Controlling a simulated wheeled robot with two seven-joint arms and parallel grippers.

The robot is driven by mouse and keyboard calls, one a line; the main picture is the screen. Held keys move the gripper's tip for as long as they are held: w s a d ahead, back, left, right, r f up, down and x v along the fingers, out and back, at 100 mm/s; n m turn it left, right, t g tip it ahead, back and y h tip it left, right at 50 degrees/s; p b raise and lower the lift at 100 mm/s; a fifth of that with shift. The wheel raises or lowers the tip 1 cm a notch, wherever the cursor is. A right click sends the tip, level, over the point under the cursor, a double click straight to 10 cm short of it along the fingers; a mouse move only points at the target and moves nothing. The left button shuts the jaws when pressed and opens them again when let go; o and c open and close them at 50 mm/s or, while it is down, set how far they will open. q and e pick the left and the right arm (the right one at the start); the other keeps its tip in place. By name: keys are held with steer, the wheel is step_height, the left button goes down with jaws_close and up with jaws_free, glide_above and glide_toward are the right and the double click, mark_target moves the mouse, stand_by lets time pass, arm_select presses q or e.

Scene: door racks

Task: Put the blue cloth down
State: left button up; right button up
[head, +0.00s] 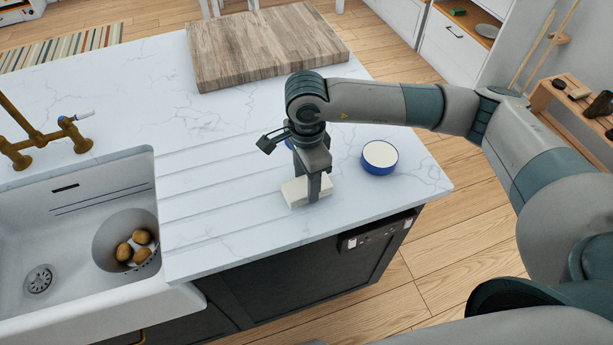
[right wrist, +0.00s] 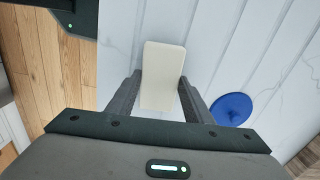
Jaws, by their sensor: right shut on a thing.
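My right gripper (head: 314,188) points down over the counter and is shut on a flat, pale cream block (head: 296,192). In the right wrist view, the block (right wrist: 163,70) sits between the two fingers (right wrist: 158,98) and sticks out past them. The block is at or just above the counter; I cannot tell whether it touches. No blue cloth shows in either view; the held thing is cream. My left gripper is out of view.
A blue round container with a white top (head: 380,157) stands right of the gripper on the counter (head: 230,225). A blue disc (right wrist: 232,109) lies behind the gripper. A wooden board (head: 262,47) is at the back; a sink (head: 75,215) with several potatoes is left.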

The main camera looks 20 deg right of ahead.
steer(key=o, duration=0.9)
steer(key=shift+f, duration=0.1)
steer(key=shift+o, duration=0.2)
steer(key=shift+p, duration=0.4)
steer(key=shift+w, duration=0.1)
step_height(320, 180, up, 4)
steer(key=b, duration=0.4)
steer(key=shift+r, duration=0.25)
arm_select(q)
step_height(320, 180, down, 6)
steer(key=b, duration=0.3)
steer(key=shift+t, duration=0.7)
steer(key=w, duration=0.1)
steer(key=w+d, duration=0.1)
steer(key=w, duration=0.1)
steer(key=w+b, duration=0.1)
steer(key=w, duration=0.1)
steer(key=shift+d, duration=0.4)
arm_select(e)
step_height(320, 180, up, 13)
steer(key=shift+f, duration=0.2)
